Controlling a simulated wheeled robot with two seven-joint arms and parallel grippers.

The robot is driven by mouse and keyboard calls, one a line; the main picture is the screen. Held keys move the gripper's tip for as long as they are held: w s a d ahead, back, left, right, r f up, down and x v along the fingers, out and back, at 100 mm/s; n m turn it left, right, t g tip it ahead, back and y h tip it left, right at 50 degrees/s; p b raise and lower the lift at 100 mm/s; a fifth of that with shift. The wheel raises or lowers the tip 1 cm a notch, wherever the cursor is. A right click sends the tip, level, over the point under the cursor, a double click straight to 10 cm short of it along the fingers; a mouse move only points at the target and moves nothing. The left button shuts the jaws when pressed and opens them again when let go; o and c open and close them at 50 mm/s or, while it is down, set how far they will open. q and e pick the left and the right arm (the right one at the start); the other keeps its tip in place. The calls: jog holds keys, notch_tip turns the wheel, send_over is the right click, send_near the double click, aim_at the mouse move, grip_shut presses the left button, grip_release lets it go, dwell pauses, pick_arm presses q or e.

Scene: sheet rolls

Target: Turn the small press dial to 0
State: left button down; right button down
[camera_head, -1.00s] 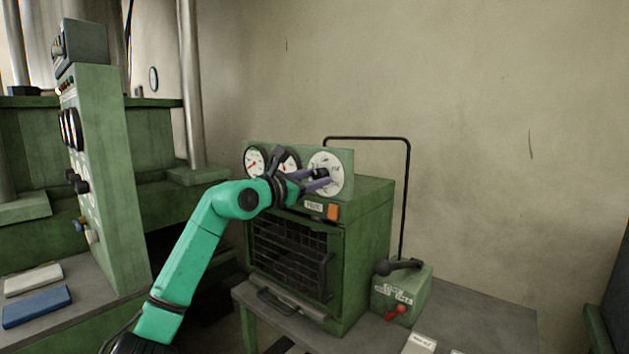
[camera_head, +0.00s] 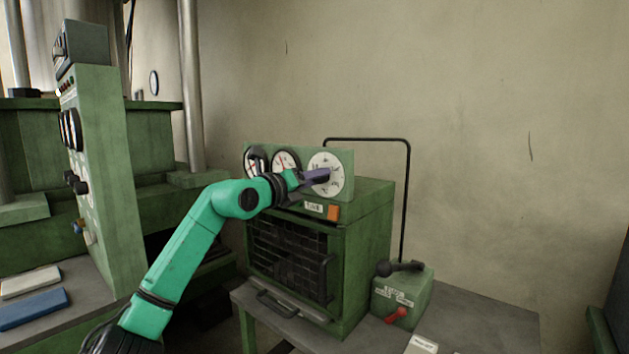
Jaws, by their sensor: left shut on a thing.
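The small press (camera_head: 365,245) is a green box with a dark grille front, standing on a grey table. Its top panel carries two gauges and, at the right, a white round dial (camera_head: 339,163) with dark markings. My left gripper (camera_head: 322,176) reaches in from the left and is shut on the dial's knob at the middle of the dial face. My right gripper is out of view.
A green control box (camera_head: 402,296) with a black lever and a red lever stands right of the press. A thin black bar frame rises behind the press. A taller green machine (camera_head: 105,180) stands at left, with blue and white blocks in front of it.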

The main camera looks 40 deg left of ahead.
pick_arm(q)
jog(key=n, duration=0.4)
jog(key=shift+d+f+n, duration=0.15)
jog(key=shift+f+n, duration=0.15)
jog(key=shift+n, duration=1.9)
jog(key=c, duration=0.6)
grip_release()
jog(key=shift+o, duration=1.2)
jog(key=shift+r, duration=0.2)
